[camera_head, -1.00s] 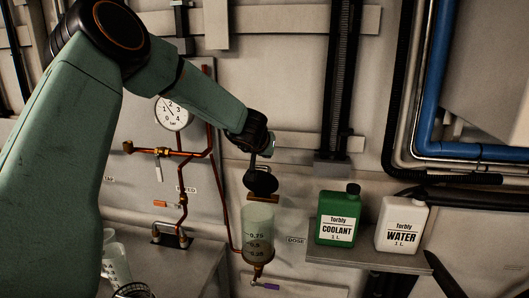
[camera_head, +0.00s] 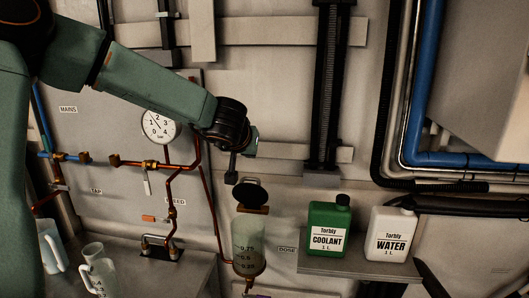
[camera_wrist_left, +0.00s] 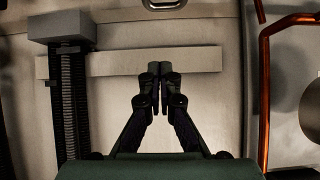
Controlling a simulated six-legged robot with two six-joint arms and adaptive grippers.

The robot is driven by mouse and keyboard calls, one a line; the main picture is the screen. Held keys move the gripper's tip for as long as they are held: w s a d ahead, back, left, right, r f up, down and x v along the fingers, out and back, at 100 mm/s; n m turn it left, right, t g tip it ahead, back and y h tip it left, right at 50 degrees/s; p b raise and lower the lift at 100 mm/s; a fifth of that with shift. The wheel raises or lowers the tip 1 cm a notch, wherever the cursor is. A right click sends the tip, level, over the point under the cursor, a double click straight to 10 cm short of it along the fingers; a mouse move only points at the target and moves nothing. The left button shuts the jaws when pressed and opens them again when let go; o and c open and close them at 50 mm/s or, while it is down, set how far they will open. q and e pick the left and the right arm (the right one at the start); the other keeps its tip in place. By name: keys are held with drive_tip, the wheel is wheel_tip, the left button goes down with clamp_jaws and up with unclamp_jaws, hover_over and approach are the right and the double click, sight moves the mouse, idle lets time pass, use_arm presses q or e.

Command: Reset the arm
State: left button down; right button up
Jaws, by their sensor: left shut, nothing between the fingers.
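My left arm (camera_head: 150,85) reaches in from the left in the head view. Its gripper (camera_head: 231,172) is in front of the wall, above and slightly left of the dosing vessel (camera_head: 248,245), and apart from it. In the left wrist view the two fingers (camera_wrist_left: 160,88) are together with nothing between them, in front of a pale wall rail. The vessel's round black lid (camera_head: 250,193) stands raised. My right gripper does not show in either view.
A green coolant bottle (camera_head: 328,226) and a white water bottle (camera_head: 390,234) stand on a shelf (camera_head: 350,265). A pressure gauge (camera_head: 159,126) and copper pipes (camera_head: 170,190) are behind my arm. Clear jugs (camera_head: 95,270) stand at lower left.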

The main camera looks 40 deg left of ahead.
use_arm(q)
drive_tip(key=s+d+f+g+h+b, duration=0.1)
drive_tip(key=s+d+f+b, duration=0.3)
drive_tip(key=f, duration=0.6)
drive_tip(key=s+d+f+h+b, duration=0.1)
drive_tip(key=s+d+f+b, duration=0.15)
drive_tip(key=d+f, duration=0.65)
drive_tip(key=s+d+f+g+h+b, duration=0.1)
drive_tip(key=s+d+f+b, duration=0.2)
drive_tip(key=f, duration=0.9)
drive_tip(key=s+d+f+m+g+b, duration=0.1)
drive_tip(key=s+f+b, duration=0.3)
drive_tip(key=s+f, duration=0.5)
drive_tip(key=s+d+f+m+g+h+b, duration=0.1)
drive_tip(key=s+d+f+g+b, duration=0.3)
drive_tip(key=s+f, duration=0.6)
drive_tip(key=s+d+f+m+g+h+b, duration=0.1)
drive_tip(key=s+d+f+m+g+b, duration=0.1)
drive_tip(key=s+f+b, duration=0.3)
drive_tip(key=s+d+f+m, duration=0.1)
drive_tip(key=s+f, duration=0.3)
drive_tip(key=f, duration=0.2)
drive_tip(key=shift+s+d+f+g, duration=0.2)
drive_tip(key=shift+s+g, duration=0.05)
drive_tip(key=shift+g, duration=0.05)
